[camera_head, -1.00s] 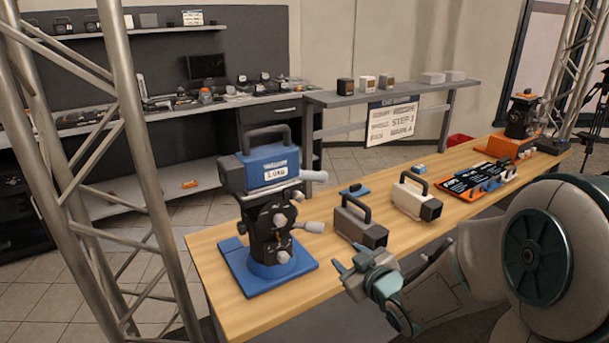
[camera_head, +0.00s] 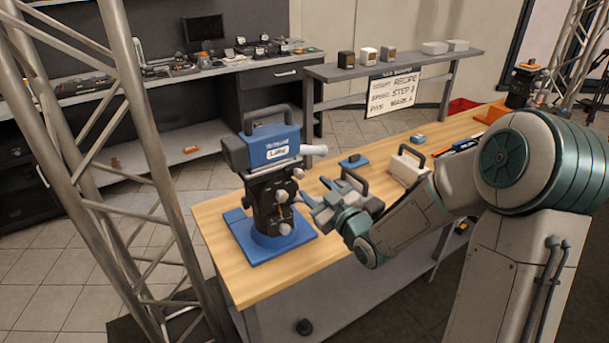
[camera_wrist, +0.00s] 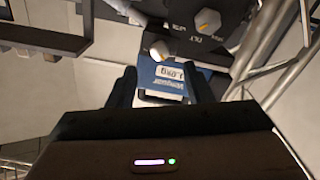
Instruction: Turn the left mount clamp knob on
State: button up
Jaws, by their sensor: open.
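The left mount (camera_head: 268,212) is a black head on a blue square base, with a blue camera box (camera_head: 270,150) on top. Pale knobs show on its side, an upper one (camera_head: 281,196) and a lower one (camera_head: 285,228). I cannot tell which is the clamp knob. My gripper (camera_head: 312,198) is open and empty, just right of the mount at knob height. In the wrist view, the labelled blue box (camera_wrist: 165,78) appears upside down between the fingers. A pale knob (camera_wrist: 160,50) and a yellow-marked knob (camera_wrist: 207,22) lie beyond; contact is not visible.
A small blue part (camera_head: 353,160) lies on the wooden table (camera_head: 225,240). A metal truss (camera_head: 150,150) rises at the left.

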aim_at(301, 175)
jog(key=p+x, duration=0.1)
jog(key=x, duration=0.4)
jog(key=shift+w+a, duration=0.2)
jog(key=shift+w, duration=0.1)
jog(key=c, duration=1)
